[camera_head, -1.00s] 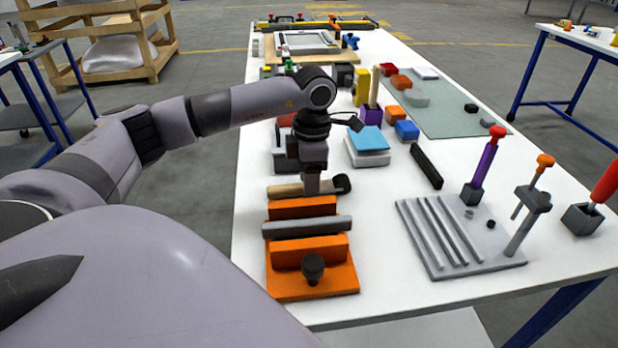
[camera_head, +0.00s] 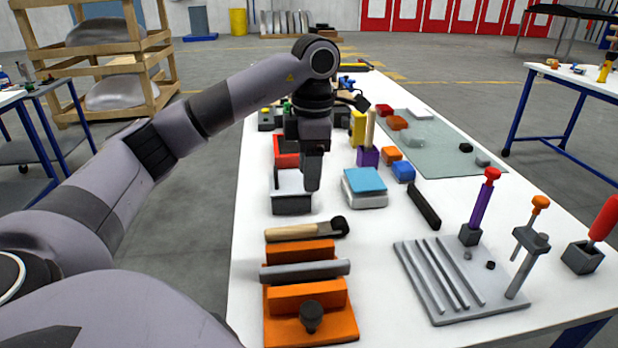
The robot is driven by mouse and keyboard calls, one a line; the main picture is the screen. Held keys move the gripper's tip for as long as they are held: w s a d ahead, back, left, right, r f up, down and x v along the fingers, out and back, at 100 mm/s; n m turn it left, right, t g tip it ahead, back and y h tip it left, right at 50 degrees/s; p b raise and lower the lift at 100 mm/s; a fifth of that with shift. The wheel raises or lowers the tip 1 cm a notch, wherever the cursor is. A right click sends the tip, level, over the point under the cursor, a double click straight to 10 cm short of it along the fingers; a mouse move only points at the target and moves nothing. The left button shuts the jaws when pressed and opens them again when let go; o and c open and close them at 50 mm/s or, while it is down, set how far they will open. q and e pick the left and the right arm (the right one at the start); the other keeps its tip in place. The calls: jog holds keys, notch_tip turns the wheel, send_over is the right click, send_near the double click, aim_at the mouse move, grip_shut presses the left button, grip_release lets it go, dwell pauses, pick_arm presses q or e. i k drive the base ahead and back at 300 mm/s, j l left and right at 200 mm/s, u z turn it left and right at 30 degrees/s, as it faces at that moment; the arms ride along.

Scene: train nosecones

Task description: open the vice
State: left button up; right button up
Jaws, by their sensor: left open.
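The orange vice (camera_head: 300,296) stands on the white table at the near left, with two upright orange jaws and a black knob (camera_head: 312,316) at its front. A grey bar (camera_head: 304,271) lies between the jaws; I cannot tell whether both jaws touch it. My left gripper (camera_head: 313,186) points down above the table, beyond the vice and beyond the hammer. It is open with nothing seen in it, though the gap between its fingers is hard to see from here. My right gripper is out of view.
A wooden-handled hammer (camera_head: 305,230) lies just behind the vice. A grey box (camera_head: 291,203) and a blue-topped block (camera_head: 365,182) are close to the left gripper. A grey slotted plate (camera_head: 455,278) with upright tools stands to the right. The table between vice and plate is clear.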

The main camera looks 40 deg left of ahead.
aim_at(311, 311)
jog(key=k, duration=1)
